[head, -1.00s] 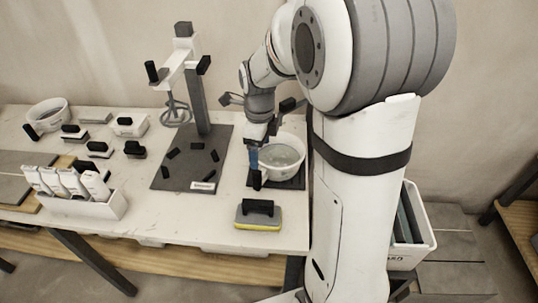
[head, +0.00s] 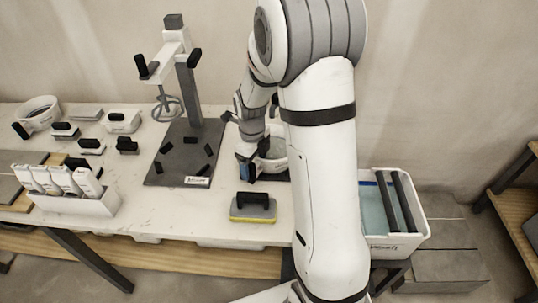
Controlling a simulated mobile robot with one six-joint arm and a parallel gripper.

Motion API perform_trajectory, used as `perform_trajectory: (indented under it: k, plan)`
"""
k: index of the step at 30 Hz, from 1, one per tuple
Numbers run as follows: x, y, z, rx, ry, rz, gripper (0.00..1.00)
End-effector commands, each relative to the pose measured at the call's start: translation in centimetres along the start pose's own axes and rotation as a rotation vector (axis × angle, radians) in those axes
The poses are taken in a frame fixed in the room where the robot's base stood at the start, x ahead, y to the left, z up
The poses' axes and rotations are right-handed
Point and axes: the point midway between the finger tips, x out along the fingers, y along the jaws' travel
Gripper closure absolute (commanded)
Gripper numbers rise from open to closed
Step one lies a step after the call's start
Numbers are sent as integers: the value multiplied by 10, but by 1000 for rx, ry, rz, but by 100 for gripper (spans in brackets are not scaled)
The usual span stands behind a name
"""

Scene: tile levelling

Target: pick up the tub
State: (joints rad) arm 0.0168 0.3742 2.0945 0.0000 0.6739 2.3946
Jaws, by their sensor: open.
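A white round tub (head: 276,157) with greyish contents stands on a dark mat (head: 283,175) at the right part of the table. It is partly hidden behind my arm. A black handle block (head: 250,174) shows at its front left. My gripper (head: 246,166) is open, pointing down at the tub's near-left side, right by this handle. I cannot tell whether the fingers touch it. A second white round tub (head: 38,108) with a black handle stands at the far left back of the table.
A mixer stand on a dark base (head: 178,168) stands left of my gripper. A yellow-edged sponge float (head: 252,207) lies in front. A white rack (head: 72,203) and several black-handled tools are left. A white bucket (head: 405,240) stands right of my arm.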

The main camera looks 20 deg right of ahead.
Motion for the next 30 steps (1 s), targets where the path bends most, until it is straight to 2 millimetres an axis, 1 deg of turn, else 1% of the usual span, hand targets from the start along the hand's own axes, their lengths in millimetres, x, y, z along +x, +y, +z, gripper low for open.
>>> perform_trajectory:
  k: [4,5,25,26,30]
  plan:
    - [0,0,0,-1,-1,0,21]
    - [0,0,0,-1,-1,-1,22]
    - [-2,0,1,-2,-2,-2,77]
    - [-2,0,1,-2,-2,-2,79]
    - [-2,0,1,-3,-2,-2,79]
